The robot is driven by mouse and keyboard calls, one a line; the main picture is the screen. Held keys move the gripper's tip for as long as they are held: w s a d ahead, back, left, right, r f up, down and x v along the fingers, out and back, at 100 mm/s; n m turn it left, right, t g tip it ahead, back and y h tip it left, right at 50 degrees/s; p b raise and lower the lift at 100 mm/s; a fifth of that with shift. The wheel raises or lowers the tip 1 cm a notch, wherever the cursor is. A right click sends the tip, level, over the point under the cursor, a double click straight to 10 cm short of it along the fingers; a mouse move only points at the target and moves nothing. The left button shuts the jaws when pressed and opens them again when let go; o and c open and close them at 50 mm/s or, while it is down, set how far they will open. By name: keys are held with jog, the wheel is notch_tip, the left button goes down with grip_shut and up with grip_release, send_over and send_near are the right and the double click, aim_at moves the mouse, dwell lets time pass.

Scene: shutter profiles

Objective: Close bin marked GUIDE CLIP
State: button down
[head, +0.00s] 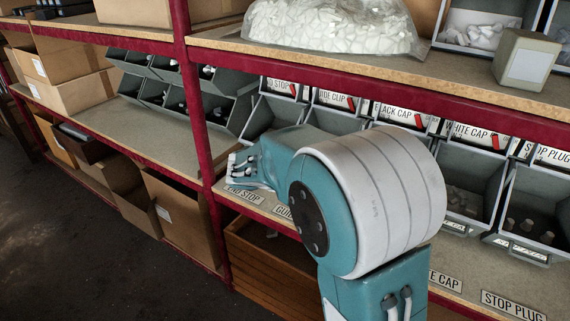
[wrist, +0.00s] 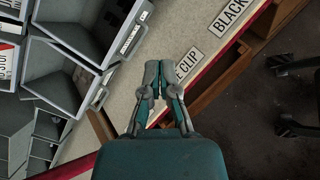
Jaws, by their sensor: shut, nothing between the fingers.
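The GUIDE CLIP bin is grey, in the row under the upper shelf; its white label with a red tab (head: 335,99) stands above its mouth in the head view. My arm hides much of the bin's lower part. In the wrist view, a grey open-mouthed bin (wrist: 64,72) lies left of my gripper (wrist: 158,68), beside the shelf-edge label ending "E CLIP" (wrist: 187,62). The gripper is shut and empty, over the shelf's front strip, partly covering that label. It appears apart from the bin front. My arm hides the fingertips in the head view.
Neighbouring bins include BLACK CAP (head: 401,114), WHITE CAP (head: 478,133) and STOP PLUG (head: 553,156). A red upright (head: 196,95) stands left of the arm. The upper shelf's red edge (head: 480,112) overhangs the bins.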

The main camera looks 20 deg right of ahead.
jog(key=w+a+f+n+t+h, duration=0.1)
jog(key=w+a+f+n+t, duration=0.15)
jog(key=w+f+n, duration=0.45)
jog(key=w+a+f+n+t+h, duration=0.1)
jog(key=w+a+f+n+t, duration=0.2)
jog(key=w+f, duration=0.45)
jog(key=shift+n, duration=0.7)
jog(key=x, duration=0.3)
jog(key=r+x, duration=0.1)
jog(key=x, duration=0.7)
jog(key=shift+w+d+r, duration=0.1)
jog(key=shift+d+r, duration=0.2)
jog(key=shift+d, duration=0.05)
jog(key=w+d+r, duration=0.2)
jog(key=shift+w+d+r, duration=0.1)
jog(key=shift+d, duration=0.2)
jog(key=shift+r, duration=0.15)
